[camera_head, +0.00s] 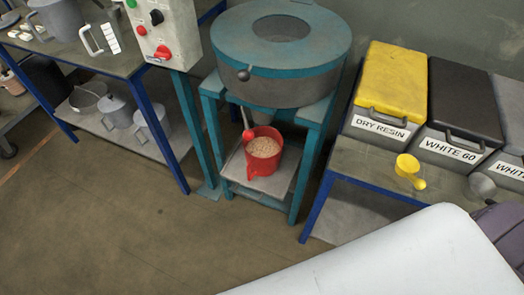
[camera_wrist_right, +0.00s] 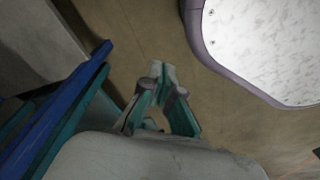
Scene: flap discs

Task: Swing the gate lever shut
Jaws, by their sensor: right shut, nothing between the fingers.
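The gate lever (camera_head: 247,130) has a red ball knob and a pale rod. In the head view it hangs down and forward at the left front of the outlet under the teal-rimmed grey hopper (camera_head: 300,92). A red container (camera_head: 262,173) of tan granules stands below, on the stand's shelf. My right gripper (camera_wrist_right: 162,72) is shut and empty in the right wrist view, over bare floor. The lever does not show in that view. Neither gripper shows in the head view; my pale arm covers its lower right.
A control box (camera_head: 160,30) with a red button is left of the hopper. Right of it, a bench holds a yellow-lidded bin (camera_head: 390,85), a black-lidded bin (camera_head: 465,100) and a yellow scoop (camera_head: 408,168). Blue and teal legs (camera_wrist_right: 65,110) stand left of my right gripper. Floor before the stand is clear.

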